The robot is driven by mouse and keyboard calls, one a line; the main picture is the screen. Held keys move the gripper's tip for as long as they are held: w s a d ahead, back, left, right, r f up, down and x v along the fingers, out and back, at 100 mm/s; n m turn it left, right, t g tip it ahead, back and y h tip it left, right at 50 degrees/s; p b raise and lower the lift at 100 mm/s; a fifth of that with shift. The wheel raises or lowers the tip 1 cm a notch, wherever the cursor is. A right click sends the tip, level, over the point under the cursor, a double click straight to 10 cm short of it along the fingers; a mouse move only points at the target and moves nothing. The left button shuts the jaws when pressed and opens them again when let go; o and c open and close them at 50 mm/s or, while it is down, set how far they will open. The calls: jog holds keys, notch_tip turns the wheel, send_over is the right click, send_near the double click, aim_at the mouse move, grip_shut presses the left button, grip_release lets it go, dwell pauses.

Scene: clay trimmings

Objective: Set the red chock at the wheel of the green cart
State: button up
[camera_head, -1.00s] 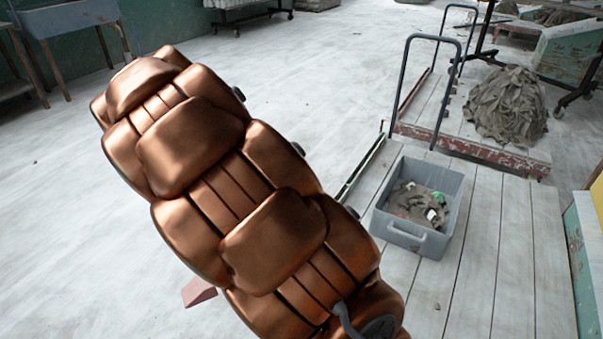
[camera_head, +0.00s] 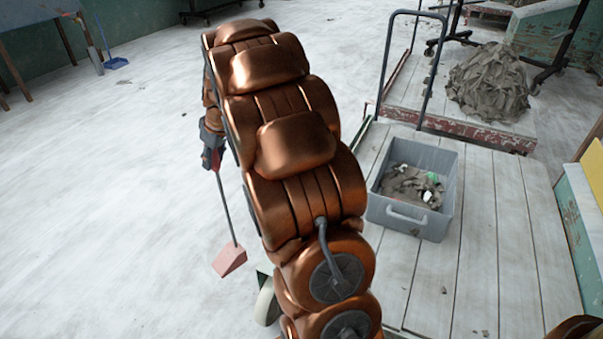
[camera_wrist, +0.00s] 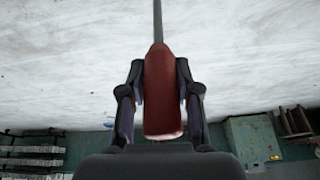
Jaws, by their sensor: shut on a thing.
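The red chock (camera_head: 230,261) is a pinkish-red wedge at the lower end of a thin grey rod with a red handle. My gripper (camera_head: 212,150) is shut on that handle, with the rod pointing down. In the wrist view my gripper (camera_wrist: 160,95) has the red handle (camera_wrist: 162,90) between its fingers; the chock is outside that view. The green cart (camera_head: 478,250) has a grey plank deck. Its pale wheel (camera_head: 267,303) and a bit of green frame show just right of the chock, partly hidden by my arm. A gap shows between chock and wheel. I cannot tell whether the chock touches the floor.
A grey bin (camera_head: 408,216) with clay scraps stands on the cart's deck. Behind it is a red-edged cart (camera_head: 400,112) with a clay heap (camera_head: 488,82) and a dark push handle. The pale floor (camera_head: 110,200) at left is open. A blue dustpan (camera_head: 116,62) lies near the wall.

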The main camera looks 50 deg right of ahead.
jog(key=s+d+f+n+b, duration=0.1)
jog(key=s+d+f, duration=0.25)
jog(key=d, duration=0.35)
jog(key=s+d+f+b, duration=0.2)
jog(key=s+d+f, duration=0.15)
jog(key=d, duration=0.35)
jog(key=s+d+f+n+b, duration=0.1)
jog(key=s+d+f, duration=0.2)
jog(key=s+d, duration=0.35)
notch_tip(320, 180, down, 9)
jog(key=w+d+b, duration=0.1)
jog(key=b, duration=0.2)
jog(key=shift+w+f+y, duration=0.2)
jog(key=shift+w+y, duration=0.2)
jog(key=shift+f+b, duration=0.3)
jog(key=shift+f, duration=0.05)
jog(key=o, duration=1.2)
jog(key=shift+c, duration=0.2)
jog(key=shift+r, duration=0.1)
jog(key=v, duration=1.2)
jog(key=shift+a, duration=0.1)
